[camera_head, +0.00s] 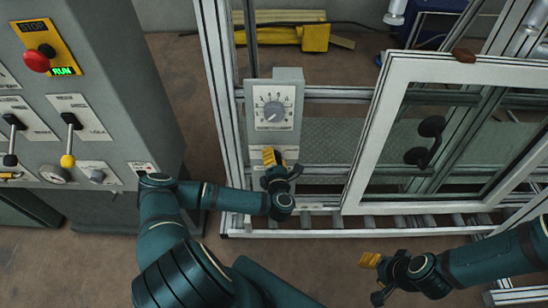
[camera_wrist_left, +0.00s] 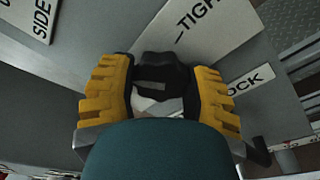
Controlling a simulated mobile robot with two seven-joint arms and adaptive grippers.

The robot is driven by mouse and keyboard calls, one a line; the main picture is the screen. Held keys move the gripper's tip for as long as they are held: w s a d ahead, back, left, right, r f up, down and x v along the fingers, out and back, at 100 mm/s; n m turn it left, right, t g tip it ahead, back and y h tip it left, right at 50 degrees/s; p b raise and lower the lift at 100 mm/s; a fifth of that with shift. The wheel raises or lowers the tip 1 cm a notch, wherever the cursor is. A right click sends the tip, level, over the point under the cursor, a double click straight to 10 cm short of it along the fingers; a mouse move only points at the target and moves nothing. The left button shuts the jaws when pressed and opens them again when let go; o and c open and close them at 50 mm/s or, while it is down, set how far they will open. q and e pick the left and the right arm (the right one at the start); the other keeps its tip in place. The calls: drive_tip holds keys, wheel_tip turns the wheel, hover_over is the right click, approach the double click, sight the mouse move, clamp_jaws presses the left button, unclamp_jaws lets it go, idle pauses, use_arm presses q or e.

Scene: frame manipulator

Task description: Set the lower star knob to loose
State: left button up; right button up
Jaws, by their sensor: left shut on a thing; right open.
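A black knob (camera_wrist_left: 160,70), apparently the lower star knob, sits between the two yellow fingers of my left gripper (camera_wrist_left: 160,90) in the left wrist view. The gripper is shut on it. A white plate (camera_wrist_left: 205,32) reading "TIGHT" lies beside the knob. Another plate (camera_wrist_left: 252,88) ends in "OCK". In the head view my left gripper (camera_head: 270,157) is at the lower part of the grey box on the frame and hides the knob. The knob's setting cannot be read. My right gripper (camera_head: 371,262) is open and empty at the lower right, away from the box.
A grey dial (camera_head: 274,111) is on the box above my left gripper. A white-framed window (camera_head: 378,125) with a black handle (camera_head: 428,140) stands to the right. At left is a cabinet with a red stop button (camera_head: 37,60) and levers. Rollers (camera_head: 390,221) run below.

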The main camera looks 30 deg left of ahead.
use_arm(q)
drive_tip(key=n, duration=0.4)
drive_tip(key=shift+n+g+h+b, duration=0.3)
drive_tip(key=shift+n+h+b, duration=0.15)
drive_tip(key=shift+n, duration=1.55)
drive_tip(key=o, duration=1.2)
drive_tip(key=shift+d, duration=0.1)
drive_tip(key=v, duration=1.2)
